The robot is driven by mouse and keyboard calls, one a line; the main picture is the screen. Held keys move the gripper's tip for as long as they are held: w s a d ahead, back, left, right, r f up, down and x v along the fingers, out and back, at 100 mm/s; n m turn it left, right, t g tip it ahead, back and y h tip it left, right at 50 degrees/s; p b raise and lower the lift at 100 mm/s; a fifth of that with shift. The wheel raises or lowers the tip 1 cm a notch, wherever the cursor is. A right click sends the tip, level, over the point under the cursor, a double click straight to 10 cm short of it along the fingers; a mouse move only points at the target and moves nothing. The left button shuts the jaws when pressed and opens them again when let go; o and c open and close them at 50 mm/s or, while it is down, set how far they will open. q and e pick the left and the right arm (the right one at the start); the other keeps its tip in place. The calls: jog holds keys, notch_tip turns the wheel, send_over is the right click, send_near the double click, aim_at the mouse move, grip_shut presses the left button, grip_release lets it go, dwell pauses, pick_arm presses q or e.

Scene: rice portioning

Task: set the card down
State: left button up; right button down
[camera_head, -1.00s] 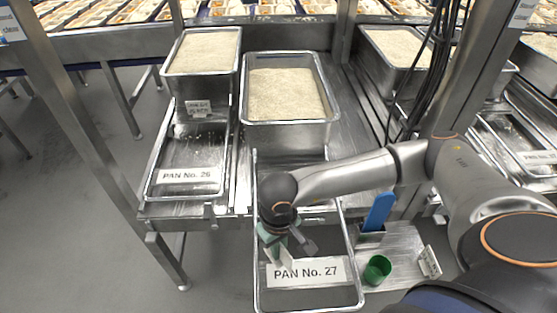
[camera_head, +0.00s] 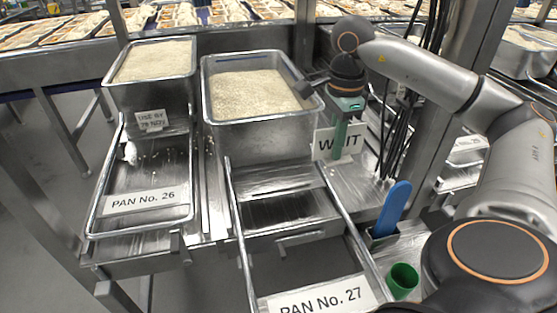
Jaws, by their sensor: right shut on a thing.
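A white card reading "WAIT" (camera_head: 325,145) hangs upright beside the front right corner of the middle rice pan (camera_head: 258,138). My right gripper (camera_head: 341,128) is shut on the card and holds it from above, with its green fingers over the card's right part. I cannot tell whether the card touches the metal surface below. My left gripper is not in view.
The PAN No. 27 frame (camera_head: 240,240) juts out in front, with its label (camera_head: 318,298). The left rice pan (camera_head: 150,88) carries a date card (camera_head: 151,121). A blue scoop (camera_head: 394,208) and a green cup (camera_head: 403,279) stand at the lower right. Cables hang at right.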

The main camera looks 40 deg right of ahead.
jog(key=w+a+f, duration=0.3)
jog(key=w+f, duration=0.1)
jog(key=w, duration=0.5)
send_near(277, 181)
jog(key=shift+s+d+f+b, duration=0.1)
jog(key=shift+s+f+b, duration=0.2)
jog(key=shift+s+f, duration=0.4)
jog(key=shift+w+f, duration=0.55)
jog(key=shift+f, duration=0.05)
jog(key=f, duration=0.2)
jog(key=shift+w+a+f+b, duration=0.2)
jog(key=shift+f+b, duration=0.1)
jog(key=shift+b, duration=0.1)
jog(key=shift+f, duration=0.35)
jog(key=shift+f, duration=0.15)
jog(key=c, duration=1)
grip_release()
jog(key=shift+c, duration=0.2)
